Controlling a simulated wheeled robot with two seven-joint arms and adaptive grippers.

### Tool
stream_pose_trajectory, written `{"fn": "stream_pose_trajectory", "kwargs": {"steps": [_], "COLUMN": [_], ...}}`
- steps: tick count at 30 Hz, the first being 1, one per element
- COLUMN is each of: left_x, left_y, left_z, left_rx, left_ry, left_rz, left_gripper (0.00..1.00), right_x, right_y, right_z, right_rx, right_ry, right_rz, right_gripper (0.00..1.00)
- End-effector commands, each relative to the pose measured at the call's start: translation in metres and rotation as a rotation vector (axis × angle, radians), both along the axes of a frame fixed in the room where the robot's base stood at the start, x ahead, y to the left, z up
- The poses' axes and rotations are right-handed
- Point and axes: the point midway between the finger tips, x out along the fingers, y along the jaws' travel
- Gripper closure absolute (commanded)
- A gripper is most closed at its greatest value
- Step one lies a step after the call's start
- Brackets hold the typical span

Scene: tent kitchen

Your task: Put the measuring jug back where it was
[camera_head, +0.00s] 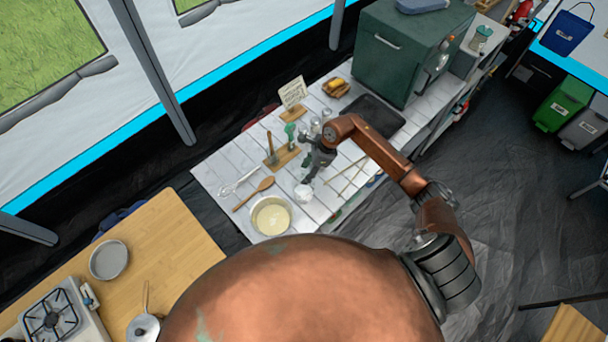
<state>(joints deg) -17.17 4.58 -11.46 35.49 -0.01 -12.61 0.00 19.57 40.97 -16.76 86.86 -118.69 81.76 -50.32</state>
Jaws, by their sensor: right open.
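My right arm reaches in from the right over the white plank table (222,166). Its dark gripper (309,178) points down at the middle of the table and is open. A small whitish, cup-like vessel (303,194) stands just below the fingertips in the picture; it may be the measuring jug, but it is too small to tell. I cannot tell whether the fingers touch it. Clear glassy items (315,127) stand behind the gripper and are partly hidden by it. My left gripper is not in view.
A bowl of pale mixture (271,216), a wooden spoon (254,194) and a whisk (238,182) lie nearby. A recipe card (293,92) and a dark tray (374,117) are farther back. A green oven (409,50) bounds the table's far end.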

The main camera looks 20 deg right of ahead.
Motion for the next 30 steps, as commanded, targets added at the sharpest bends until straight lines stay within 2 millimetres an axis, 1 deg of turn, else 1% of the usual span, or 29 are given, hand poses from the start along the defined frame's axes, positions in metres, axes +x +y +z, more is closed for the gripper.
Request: {"fn": "stream_pose_trajectory", "kwargs": {"steps": [1,6,9,12,15,18,30], "left_x": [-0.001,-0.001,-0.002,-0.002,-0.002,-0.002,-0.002], "left_y": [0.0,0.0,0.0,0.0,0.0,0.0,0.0], "left_z": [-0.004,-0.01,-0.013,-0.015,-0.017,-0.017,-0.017], "left_rx": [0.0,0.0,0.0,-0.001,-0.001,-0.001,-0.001], "left_ry": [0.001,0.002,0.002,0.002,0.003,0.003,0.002], "left_rz": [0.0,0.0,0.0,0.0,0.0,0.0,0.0], "left_gripper": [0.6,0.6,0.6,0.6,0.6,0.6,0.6], "right_x": [0.0,-0.005,-0.008,-0.009,-0.011,-0.012,-0.012], "right_y": [-0.006,-0.018,-0.023,-0.028,-0.031,-0.031,-0.032], "right_z": [0.009,0.043,0.061,0.074,0.082,0.086,0.087], "right_rx": [-0.005,-0.006,-0.003,-0.002,-0.002,0.001,0.001], "right_ry": [-0.005,-0.004,-0.003,-0.002,-0.002,0.0,0.0], "right_rz": [0.001,0.001,0.002,0.0,0.0,0.0,0.0], "right_gripper": [0.56,0.56,0.56,0.56,0.56,0.56,0.56]}}
